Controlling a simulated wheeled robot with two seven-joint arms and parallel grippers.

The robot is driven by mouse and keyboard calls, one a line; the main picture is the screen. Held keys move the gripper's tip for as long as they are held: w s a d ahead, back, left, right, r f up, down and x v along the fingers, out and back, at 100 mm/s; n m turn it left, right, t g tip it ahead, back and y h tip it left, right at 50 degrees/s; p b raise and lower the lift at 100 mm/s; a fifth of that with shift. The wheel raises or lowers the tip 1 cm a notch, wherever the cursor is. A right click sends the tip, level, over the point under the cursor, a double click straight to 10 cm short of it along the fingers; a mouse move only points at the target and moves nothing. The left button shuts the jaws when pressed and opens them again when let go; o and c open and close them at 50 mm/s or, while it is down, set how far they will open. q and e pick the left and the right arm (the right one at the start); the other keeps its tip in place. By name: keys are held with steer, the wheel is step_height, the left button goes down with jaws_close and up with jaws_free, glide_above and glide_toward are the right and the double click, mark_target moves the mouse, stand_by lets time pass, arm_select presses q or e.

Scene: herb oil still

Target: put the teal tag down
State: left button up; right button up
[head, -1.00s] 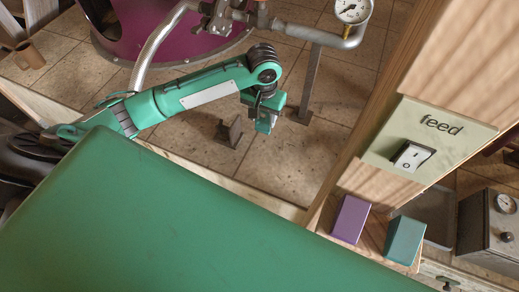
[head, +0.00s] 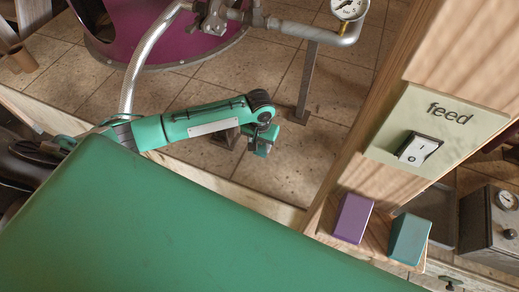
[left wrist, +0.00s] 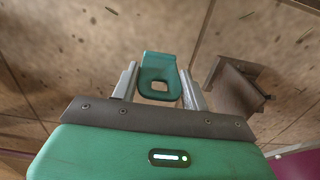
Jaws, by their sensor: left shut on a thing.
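In the head view my left gripper (head: 262,147) hangs at the end of the green arm, near the middle of the picture. The tag is too small there to tell from the gripper. My right gripper is not in view.
A brown stand-like thing (left wrist: 236,92) is on the floor beside the gripper. A purple block (head: 352,218) and a teal block (head: 409,239) stand on a wooden ledge below the feed switch (head: 417,148). A metal pipe (head: 308,35) with a gauge (head: 349,8) is behind.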

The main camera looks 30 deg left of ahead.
mark_target(260, 146)
arm_select(q)
steer(key=shift+f, duration=2.05)
steer(key=shift+f, duration=0.1)
steer(key=o, duration=1)
